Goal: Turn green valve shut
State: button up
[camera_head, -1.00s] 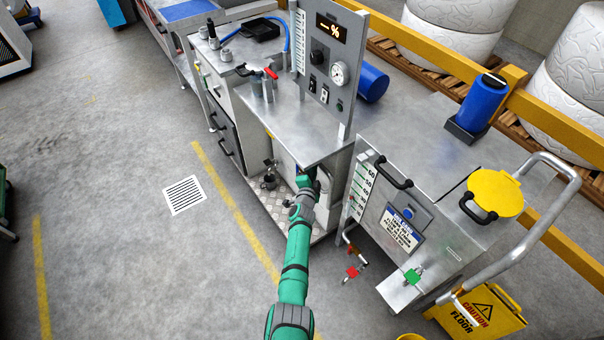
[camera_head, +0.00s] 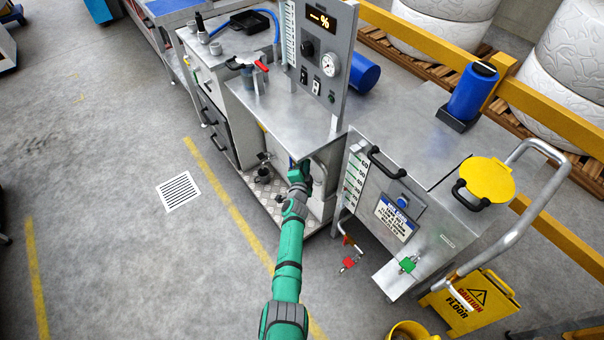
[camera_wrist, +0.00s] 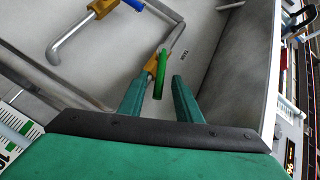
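In the wrist view a green valve lever (camera_wrist: 160,74) sits on a brass valve body (camera_wrist: 154,62) on a grey pipe. My gripper (camera_wrist: 160,80) is open, with one finger on each side of the lever's near end. I cannot tell whether a finger touches it. A second brass valve (camera_wrist: 101,9) with a blue handle (camera_wrist: 132,4) is at the upper left.
A yellow caution sign (camera_head: 474,302) and a yellow bucket (camera_head: 412,330) are at the lower right. The floor to the left is clear.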

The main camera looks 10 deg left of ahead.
jog(key=s+r, duration=0.1)
jog(key=s, duration=0.8)
jog(key=shift+s+d+r, duration=0.15)
jog(key=shift+s, duration=0.2)
dwell(0.7)
